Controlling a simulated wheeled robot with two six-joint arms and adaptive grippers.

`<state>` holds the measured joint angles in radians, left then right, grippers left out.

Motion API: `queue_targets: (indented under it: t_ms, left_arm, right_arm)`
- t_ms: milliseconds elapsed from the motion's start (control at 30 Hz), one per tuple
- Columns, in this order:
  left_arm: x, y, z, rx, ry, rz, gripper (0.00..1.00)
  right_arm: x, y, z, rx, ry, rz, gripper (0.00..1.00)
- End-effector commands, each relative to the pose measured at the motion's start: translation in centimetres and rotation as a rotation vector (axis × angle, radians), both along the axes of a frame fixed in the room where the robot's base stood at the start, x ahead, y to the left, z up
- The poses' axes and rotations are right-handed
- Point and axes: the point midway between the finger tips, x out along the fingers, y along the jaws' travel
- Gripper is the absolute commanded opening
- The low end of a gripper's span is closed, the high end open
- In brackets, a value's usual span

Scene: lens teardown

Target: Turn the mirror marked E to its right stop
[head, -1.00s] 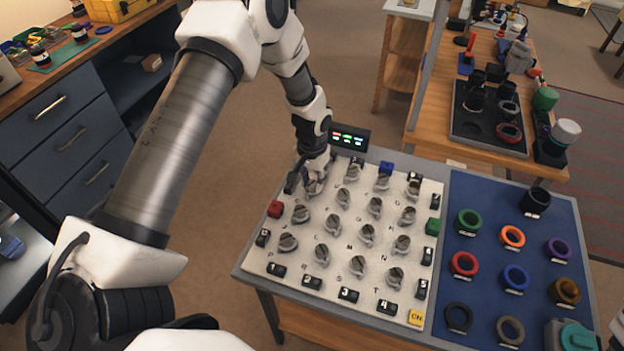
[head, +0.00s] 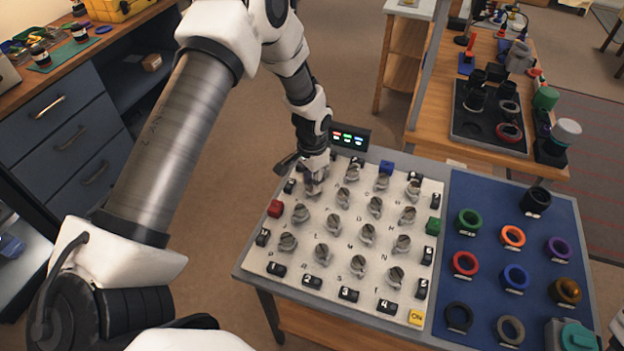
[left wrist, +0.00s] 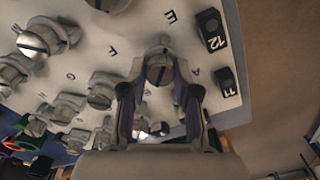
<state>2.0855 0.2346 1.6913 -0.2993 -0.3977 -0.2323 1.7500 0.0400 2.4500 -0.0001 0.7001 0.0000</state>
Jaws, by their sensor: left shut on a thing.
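A pale board (head: 330,262) holds rows of grey round mirrors on mounts, with printed letters. My left gripper (head: 314,188) is at the mirror in the board's far left corner, mostly hiding it in the head view. In the left wrist view my left gripper (left wrist: 160,80) is shut on this mirror (left wrist: 159,64), one finger on each side. The letter E (left wrist: 171,17) is printed above this mirror and the letter A to its right. The link between letter and mirror is not fully clear. My right gripper is not in view.
Black numbered blocks, including the 12 block (left wrist: 211,30) and the 11 block (left wrist: 227,82), line the board edge near my gripper. Neighbouring mirrors (head: 300,213) stand close. A small display (head: 348,138) stands behind the board. A blue mat (head: 490,290) with coloured rings lies at right.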

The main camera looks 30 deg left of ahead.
Motion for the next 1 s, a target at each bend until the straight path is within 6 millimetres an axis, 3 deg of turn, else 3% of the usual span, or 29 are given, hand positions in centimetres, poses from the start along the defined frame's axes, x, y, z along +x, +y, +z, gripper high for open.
queue_targets:
  t_ms: [133,167,200,233,633,1000]
  left_arm:
    - [-0.2,0.0,-0.2,0.000,0.006,-0.001,0.00]
    - [-0.2,0.0,-0.2,0.000,0.006,0.000,0.34]
    - [-0.2,0.0,-0.2,0.000,0.005,0.000,0.48]
    - [-0.2,0.0,-0.2,0.000,0.005,0.000,0.56]
    - [0.0,0.0,0.9,0.000,0.001,0.000,0.56]
    - [0.0,0.0,9.5,0.000,-0.001,0.000,0.56]
  right_arm:
    - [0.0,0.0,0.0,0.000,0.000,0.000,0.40]
    - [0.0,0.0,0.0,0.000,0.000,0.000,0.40]
    - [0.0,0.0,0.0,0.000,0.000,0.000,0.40]
    - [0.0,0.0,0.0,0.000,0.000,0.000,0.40]
    - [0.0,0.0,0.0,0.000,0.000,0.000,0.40]
    - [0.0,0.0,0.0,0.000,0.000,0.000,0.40]
